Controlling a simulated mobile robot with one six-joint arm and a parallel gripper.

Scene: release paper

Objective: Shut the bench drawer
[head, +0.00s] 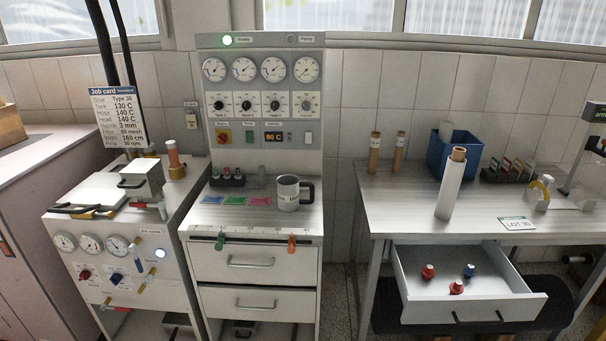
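The bench drawer (417,306) is pulled out below the top of the right-hand bench (403,213). It is a white, shallow drawer with a dark bar handle (478,318) on its front. Inside lie two red pieces, one near the left (428,271) and one nearer the front (456,287), and one blue piece (469,270). My gripper does not show in the head view.
On the bench stand a paper roll (451,187), a blue bin (443,160) and two brown tubes (374,153). A dark seat-like shape (552,303) is beside and under the drawer. A cabinet with closed drawers (252,263) stands left, across a floor gap (338,295).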

